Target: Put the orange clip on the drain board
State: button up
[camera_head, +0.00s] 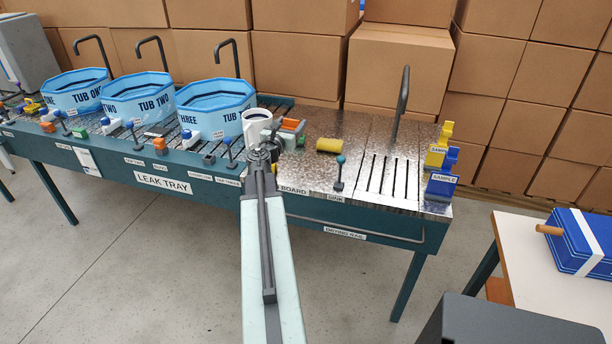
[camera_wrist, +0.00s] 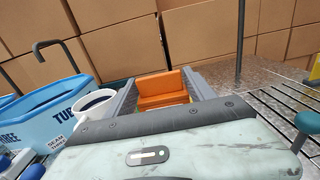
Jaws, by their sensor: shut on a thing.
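The orange clip (camera_head: 291,125) is at the far end of my arm in the head view, near the white cup. In the wrist view the orange clip (camera_wrist: 162,84) sits between the two grey fingers of my gripper (camera_wrist: 161,98), which is shut on it. A little yellow shows under the clip there. In the head view my gripper (camera_head: 272,142) partly hides the area around the clip. The drain board (camera_head: 312,168) is the speckled metal surface behind the partly hidden "BOARD" label. I cannot tell whether the clip touches the surface.
A white cup (camera_head: 256,124) stands just left of the clip, beside tub three (camera_head: 214,101). A yellow cylinder (camera_head: 329,145) lies to the right.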

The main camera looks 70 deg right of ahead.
jog(key=shift+n+t, duration=0.3)
jog(key=shift+t, duration=0.2)
jog(key=s+d+f+b, duration=0.1)
jog(key=f+b, duration=0.3)
jog(key=f, duration=0.1)
jog(key=s+d+f+b, duration=0.1)
jog(key=f+b, duration=0.3)
jog(key=s+d+f+b, duration=0.1)
jog(key=d+f+b, duration=0.1)
jog(key=f+b, duration=0.2)
jog(key=shift+f, duration=0.85)
jog(key=shift+r, duration=0.2)
jog(key=shift+f, duration=0.15)
jog(key=o, duration=1.1)
jog(key=shift+c, duration=0.2)
jog(key=o, duration=0.3)
